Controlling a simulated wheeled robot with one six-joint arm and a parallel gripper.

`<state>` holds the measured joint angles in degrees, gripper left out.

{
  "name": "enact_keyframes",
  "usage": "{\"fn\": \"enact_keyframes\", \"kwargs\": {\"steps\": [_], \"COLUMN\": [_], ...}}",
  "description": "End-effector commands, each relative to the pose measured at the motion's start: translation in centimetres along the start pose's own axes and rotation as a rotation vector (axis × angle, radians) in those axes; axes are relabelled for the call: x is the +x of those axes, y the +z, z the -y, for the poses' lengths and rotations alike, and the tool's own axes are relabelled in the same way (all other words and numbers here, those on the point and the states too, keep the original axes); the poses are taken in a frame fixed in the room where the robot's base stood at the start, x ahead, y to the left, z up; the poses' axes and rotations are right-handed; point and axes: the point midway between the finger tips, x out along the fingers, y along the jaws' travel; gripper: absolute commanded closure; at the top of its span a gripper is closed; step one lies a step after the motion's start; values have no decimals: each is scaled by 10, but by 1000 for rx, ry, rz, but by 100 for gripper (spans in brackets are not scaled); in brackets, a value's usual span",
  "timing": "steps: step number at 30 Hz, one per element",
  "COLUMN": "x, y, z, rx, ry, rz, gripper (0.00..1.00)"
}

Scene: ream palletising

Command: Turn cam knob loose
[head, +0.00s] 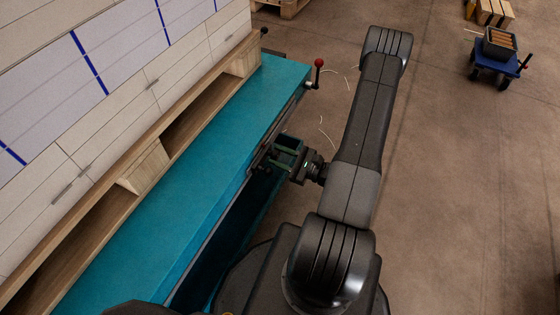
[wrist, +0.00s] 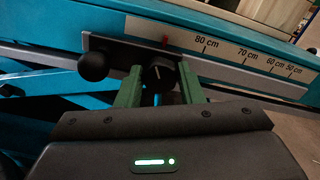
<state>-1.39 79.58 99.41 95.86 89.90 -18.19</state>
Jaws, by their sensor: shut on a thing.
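The cam knob (wrist: 158,77) is a round black knob with a pale line on its face, on a dark plate below the height scale in the wrist view. My gripper (wrist: 160,91) has its two green fingers on either side of the knob, shut on it. In the head view my gripper (head: 277,160) is at the side of the teal lift table (head: 228,140); the knob is not distinguishable there. A black ball handle (wrist: 93,66) sits left of the knob, apart from my fingers.
A scale strip (wrist: 225,50) marked 80 to 50 cm has a red pointer (wrist: 165,41) near its 80 end. A red-topped lever (head: 318,72) stands at the table's far corner. Stacked reams on a wooden pallet (head: 147,165) rest on the table. A blue cart (head: 497,60) stands far right on open floor.

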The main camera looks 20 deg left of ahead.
Motion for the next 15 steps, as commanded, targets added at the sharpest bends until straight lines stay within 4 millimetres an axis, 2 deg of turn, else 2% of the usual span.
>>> {"fn": "enact_keyframes", "kwargs": {"steps": [1, 15], "x": [0, 0], "y": [-5, -6], "z": [-2, -2], "rx": [-46, -495], "ry": [0, 0], "rz": [0, 0], "gripper": [89, 89]}}
